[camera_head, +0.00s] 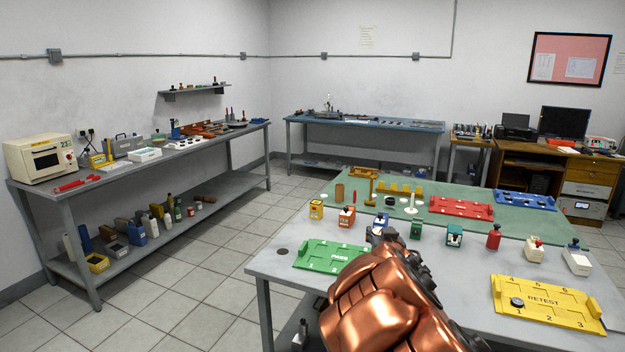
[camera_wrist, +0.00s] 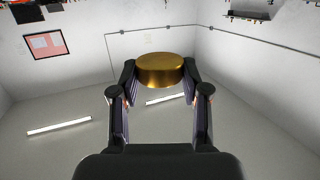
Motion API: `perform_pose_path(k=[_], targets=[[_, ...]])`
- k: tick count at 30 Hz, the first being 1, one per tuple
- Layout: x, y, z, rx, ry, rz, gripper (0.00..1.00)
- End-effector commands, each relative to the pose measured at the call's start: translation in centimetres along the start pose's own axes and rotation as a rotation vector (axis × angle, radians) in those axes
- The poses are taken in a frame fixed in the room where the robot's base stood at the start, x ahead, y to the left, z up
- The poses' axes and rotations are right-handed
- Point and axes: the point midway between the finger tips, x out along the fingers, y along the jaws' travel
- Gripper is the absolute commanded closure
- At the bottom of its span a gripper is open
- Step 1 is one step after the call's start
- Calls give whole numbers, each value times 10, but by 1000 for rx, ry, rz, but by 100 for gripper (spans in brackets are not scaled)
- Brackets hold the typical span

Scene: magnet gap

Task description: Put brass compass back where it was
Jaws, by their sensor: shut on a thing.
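The brass compass (camera_wrist: 159,70) shows in the wrist view as a round, gold-coloured disc between the fingertips. My gripper (camera_wrist: 160,82) is shut on it, with a finger on each side. Walls and bright ceiling lamps lie behind it, and no surface shows touching it. In the head view my copper-coloured arm reaches over the front of the near table (camera_head: 450,262). The gripper end is dark and partly hidden by the arm there, and I cannot make out the compass in that view.
A green PASS tray (camera_head: 325,254) lies left of my arm and a yellow RETEST tray (camera_head: 548,312) to its right. Several small coloured devices stand in a row behind. Red (camera_head: 461,208) and blue (camera_head: 525,200) trays lie farther back on a green mat. A bench (camera_head: 190,147) stands left.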

Motion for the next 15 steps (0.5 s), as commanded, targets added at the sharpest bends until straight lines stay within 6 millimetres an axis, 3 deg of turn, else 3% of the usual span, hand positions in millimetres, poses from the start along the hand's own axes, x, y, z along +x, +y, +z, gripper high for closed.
perform_pose_path(k=[4, 15], targets=[[-20, -8, 13, 9, -6, 53, 90], [-74, 2, 30, 30, 1, 208, 90]])
